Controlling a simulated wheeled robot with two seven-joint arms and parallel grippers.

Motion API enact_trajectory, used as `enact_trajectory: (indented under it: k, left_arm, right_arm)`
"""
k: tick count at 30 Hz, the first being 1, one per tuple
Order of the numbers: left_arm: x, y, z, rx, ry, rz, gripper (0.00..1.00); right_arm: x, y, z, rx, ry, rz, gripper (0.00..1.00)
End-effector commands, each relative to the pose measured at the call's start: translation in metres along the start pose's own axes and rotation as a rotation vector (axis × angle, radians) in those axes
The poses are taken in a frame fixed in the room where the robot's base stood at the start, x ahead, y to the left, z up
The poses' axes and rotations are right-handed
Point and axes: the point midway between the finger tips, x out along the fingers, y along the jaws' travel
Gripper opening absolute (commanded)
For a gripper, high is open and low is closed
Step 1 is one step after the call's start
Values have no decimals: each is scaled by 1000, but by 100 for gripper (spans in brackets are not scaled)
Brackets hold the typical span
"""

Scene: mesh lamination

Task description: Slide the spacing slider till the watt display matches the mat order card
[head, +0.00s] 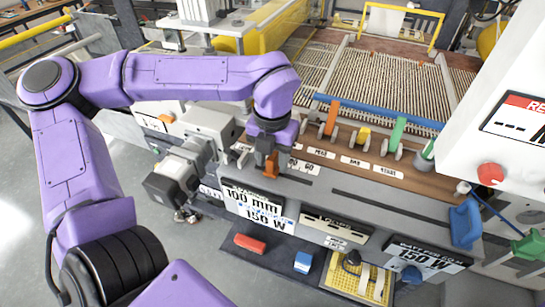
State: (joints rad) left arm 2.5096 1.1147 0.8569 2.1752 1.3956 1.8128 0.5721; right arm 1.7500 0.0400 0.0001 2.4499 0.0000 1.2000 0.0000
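The orange spacing slider (271,166) sits on the grey front rail of the machine, beside small scale labels. My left gripper (270,158) points down from the purple arm, its dark fingers on both sides of the slider; it looks shut on it, though the fingertips are partly hidden. Below, the black and white watt display (254,207) reads 100 mm and 150 W. The mat order card (427,257) at the lower right also reads 150 W; its smaller print is hard to read. My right gripper is not in view.
Orange, yellow and green levers (364,135) stand right of the slider. A white panel with a red button (490,174) rises at the right. A red block (249,243), a blue block (303,262) and a yellow tray (338,275) lie on the dark shelf below.

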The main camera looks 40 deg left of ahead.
Motion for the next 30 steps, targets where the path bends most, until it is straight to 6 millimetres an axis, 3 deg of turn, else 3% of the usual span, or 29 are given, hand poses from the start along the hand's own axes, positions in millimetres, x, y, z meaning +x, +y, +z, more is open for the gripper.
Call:
enact_trajectory:
  k: [5,18,30]
  left_arm:
    - [-6,0,0,0,-2,0,45]
    - [-95,0,2,-1,-2,0,45]
    - [-105,0,1,1,1,-1,45]
  right_arm:
    - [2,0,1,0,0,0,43]
    - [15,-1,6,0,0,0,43]
    - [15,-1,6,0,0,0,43]
